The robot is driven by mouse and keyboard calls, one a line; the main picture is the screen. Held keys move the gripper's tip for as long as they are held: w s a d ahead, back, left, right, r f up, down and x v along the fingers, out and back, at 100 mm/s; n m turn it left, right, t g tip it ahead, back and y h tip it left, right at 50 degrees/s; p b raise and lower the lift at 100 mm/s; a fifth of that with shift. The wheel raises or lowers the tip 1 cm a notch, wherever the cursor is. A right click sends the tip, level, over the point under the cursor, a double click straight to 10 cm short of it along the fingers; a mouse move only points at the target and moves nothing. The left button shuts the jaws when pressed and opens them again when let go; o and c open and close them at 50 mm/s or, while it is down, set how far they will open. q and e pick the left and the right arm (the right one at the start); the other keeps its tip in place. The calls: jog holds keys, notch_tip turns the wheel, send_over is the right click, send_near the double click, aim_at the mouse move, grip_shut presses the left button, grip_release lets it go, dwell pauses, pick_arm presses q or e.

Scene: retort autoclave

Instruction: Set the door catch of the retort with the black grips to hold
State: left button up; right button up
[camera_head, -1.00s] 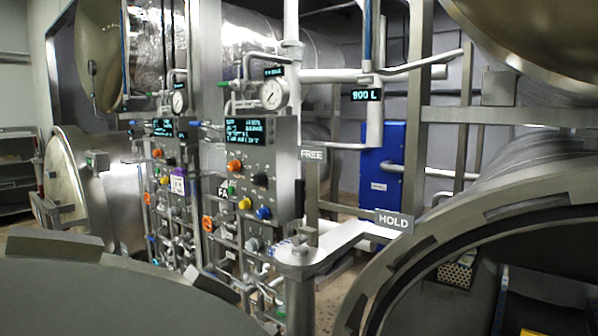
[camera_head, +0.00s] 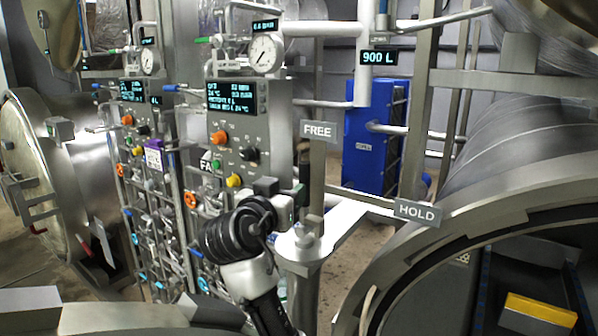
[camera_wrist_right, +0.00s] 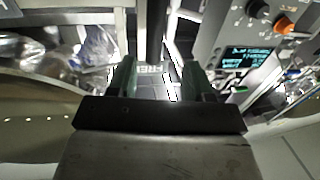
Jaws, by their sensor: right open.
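The FREE sign (camera_head: 318,131) tops an upright grey plate. The HOLD sign (camera_head: 416,211) stands to its right, by the rim of the open retort (camera_head: 372,285). A metal pivot post (camera_head: 300,262) with a small upright piece on top stands between and below the signs; a pale arm runs from it toward the retort. My left gripper is out of view.
A control panel (camera_head: 237,150) with gauge, display and coloured knobs stands close behind my right arm. A curved door edge (camera_head: 110,318) crosses the lower left. A blue cabinet (camera_head: 372,140) is behind the signs. A yellow block (camera_head: 540,310) lies inside the open retort.

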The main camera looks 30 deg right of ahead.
aim_at(308, 176)
jog(key=shift+w+d+r+p, duration=0.1)
jog(key=shift+d+r+p, duration=0.15)
jog(key=shift+d+p, duration=0.25)
jog(key=shift+w+d+r+p, duration=0.1)
jog(key=shift+d+r+p, duration=0.2)
jog(key=shift+d, duration=0.35)
jog(key=p+x, duration=0.1)
jog(key=x, duration=0.2)
jog(key=shift+d+p, duration=0.25)
jog(key=shift+p, duration=0.15)
jog(key=shift+w+d+f+p, duration=0.25)
jog(key=shift+w+d+p, duration=0.4)
jog(key=shift+w+d, duration=0.45)
jog(key=shift+w+d+f, duration=0.15)
jog(key=shift+w+d, duration=0.15)
jog(key=shift+d, duration=0.25)
jog(key=shift+c, duration=0.3)
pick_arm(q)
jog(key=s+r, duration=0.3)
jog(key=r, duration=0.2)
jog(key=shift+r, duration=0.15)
pick_arm(e)
grip_shut()
